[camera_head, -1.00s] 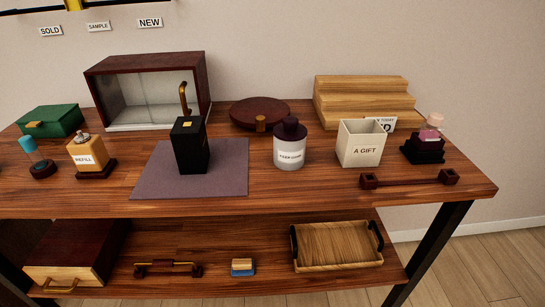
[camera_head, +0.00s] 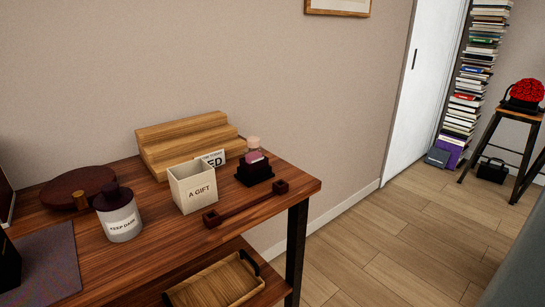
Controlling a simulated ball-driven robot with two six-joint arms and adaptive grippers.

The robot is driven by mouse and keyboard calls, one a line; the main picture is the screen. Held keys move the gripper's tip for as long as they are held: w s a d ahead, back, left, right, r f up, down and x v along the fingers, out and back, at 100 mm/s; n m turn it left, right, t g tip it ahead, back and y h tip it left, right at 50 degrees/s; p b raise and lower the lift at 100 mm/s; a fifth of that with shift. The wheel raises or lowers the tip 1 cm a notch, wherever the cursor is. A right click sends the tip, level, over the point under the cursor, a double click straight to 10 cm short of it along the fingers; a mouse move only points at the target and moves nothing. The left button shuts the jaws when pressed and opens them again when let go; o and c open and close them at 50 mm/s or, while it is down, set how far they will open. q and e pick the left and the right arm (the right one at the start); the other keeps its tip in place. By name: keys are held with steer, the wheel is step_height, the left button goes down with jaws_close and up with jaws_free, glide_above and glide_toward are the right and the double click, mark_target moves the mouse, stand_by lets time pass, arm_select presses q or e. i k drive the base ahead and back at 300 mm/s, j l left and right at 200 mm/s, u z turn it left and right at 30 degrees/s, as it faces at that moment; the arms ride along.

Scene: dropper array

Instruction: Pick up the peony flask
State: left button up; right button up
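A small flask with pink contents and a pale stopper (camera_head: 254,156) sits in a dark stand (camera_head: 254,174) near the right end of the wooden table (camera_head: 150,235). It may be the peony flask, but no name is readable on it. A white jar with a dark stopper (camera_head: 120,222), labelled "KEEP DARK", stands farther left on the table. Neither of my grippers is in view.
A white "A GIFT" box (camera_head: 193,190) stands left of the flask, with a dark bar (camera_head: 245,204) in front. Wooden steps (camera_head: 185,138) stand behind. Clear floor (camera_head: 400,230) lies right of the table. A stool (camera_head: 518,117) and book stack (camera_head: 475,80) stand far right.

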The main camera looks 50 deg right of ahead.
mark_target(254, 152)
steer(key=z, duration=1.5)
